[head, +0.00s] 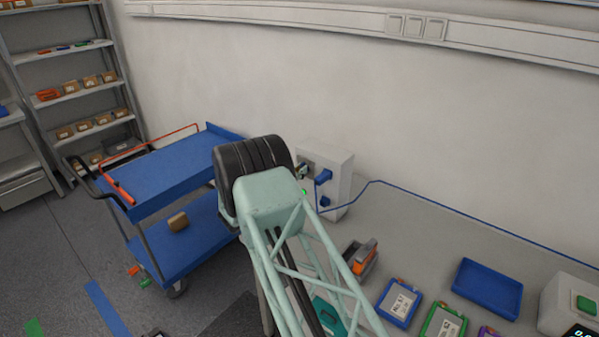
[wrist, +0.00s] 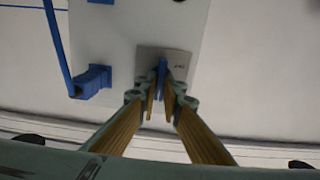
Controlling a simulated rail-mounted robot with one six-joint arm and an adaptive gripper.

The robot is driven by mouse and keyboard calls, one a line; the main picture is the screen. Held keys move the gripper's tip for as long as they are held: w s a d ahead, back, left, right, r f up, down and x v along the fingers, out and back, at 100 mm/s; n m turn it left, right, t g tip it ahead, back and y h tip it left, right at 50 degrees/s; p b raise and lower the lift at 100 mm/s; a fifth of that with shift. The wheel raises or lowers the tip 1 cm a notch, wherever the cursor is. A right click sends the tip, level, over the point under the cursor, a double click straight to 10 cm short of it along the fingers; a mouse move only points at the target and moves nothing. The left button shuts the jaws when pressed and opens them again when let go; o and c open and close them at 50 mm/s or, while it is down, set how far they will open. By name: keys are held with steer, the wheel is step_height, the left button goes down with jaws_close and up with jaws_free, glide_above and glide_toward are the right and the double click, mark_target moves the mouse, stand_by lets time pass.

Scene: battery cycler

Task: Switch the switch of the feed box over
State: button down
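The feed box (head: 340,167) is a pale box standing against the wall in the head view, partly behind my arm. In the wrist view its pale front (wrist: 118,30) carries a grey switch plate (wrist: 182,63) with an upright blue lever, the switch (wrist: 162,66). My gripper (wrist: 162,103) points at this plate, its tan-padded fingers on either side of the lever. A narrow gap shows between the fingers, and I see no clear contact with the lever. The lower end of the lever is between the fingertips and hard to make out.
A blue plug (wrist: 92,82) with a blue cable sits left of the switch in the wrist view. A blue cart (head: 165,180) stands to the left.

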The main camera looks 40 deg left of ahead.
steer(key=shift+f+n+b, duration=0.1)
steer(key=shift+n+b, duration=0.4)
steer(key=n+b, duration=0.1)
steer(key=n, duration=1)
steer(key=n+b, duration=0.1)
steer(key=n, duration=0.4)
steer(key=shift+a+f+n+b, duration=0.2)
steer(key=shift+a+n+b, duration=0.15)
steer(key=shift+n, duration=0.05)
stand_by(0.5)
steer(key=c, duration=2.8)
jaws_free()
steer(key=shift+s, duration=0.15)
